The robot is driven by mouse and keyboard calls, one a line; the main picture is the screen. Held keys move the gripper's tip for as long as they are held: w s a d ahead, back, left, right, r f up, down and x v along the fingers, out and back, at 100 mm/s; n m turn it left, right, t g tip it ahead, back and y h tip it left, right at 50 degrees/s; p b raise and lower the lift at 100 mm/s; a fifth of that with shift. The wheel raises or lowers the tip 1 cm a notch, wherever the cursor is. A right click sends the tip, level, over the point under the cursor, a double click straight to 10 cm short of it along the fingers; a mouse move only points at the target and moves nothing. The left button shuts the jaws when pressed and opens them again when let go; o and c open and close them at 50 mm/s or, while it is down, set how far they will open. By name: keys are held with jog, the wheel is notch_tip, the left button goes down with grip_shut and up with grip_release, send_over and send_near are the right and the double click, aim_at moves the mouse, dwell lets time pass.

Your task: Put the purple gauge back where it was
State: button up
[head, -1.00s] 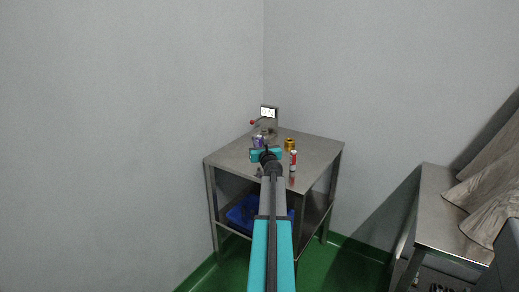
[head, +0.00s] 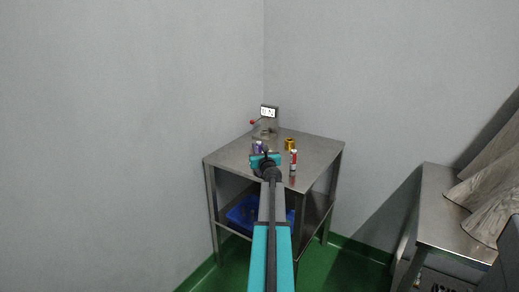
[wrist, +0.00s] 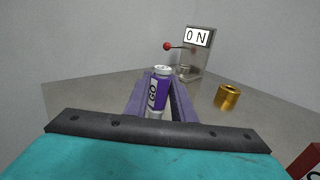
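The purple gauge, a small purple and white cylinder marked "GO" (wrist: 158,90), stands between the two purple-grey fingers of my gripper (wrist: 160,98) in the wrist view. It leans slightly in the picture, and I cannot tell whether the fingers press on it or whether its base touches the table. In the head view the gauge (head: 258,147) is a small purple spot just beyond my teal gripper (head: 265,157), over the steel table (head: 318,148).
A gold ring-like piece (wrist: 227,96) is at right, with a red and white cylinder (head: 293,160) nearer. A blue bin (head: 240,212) sits on the lower shelf. Walls close the corner.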

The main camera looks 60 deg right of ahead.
jog(key=o, duration=0.4)
jog(key=shift+r, duration=0.2)
jog(key=shift+v, duration=6)
jog(key=shift+f, duration=0.1)
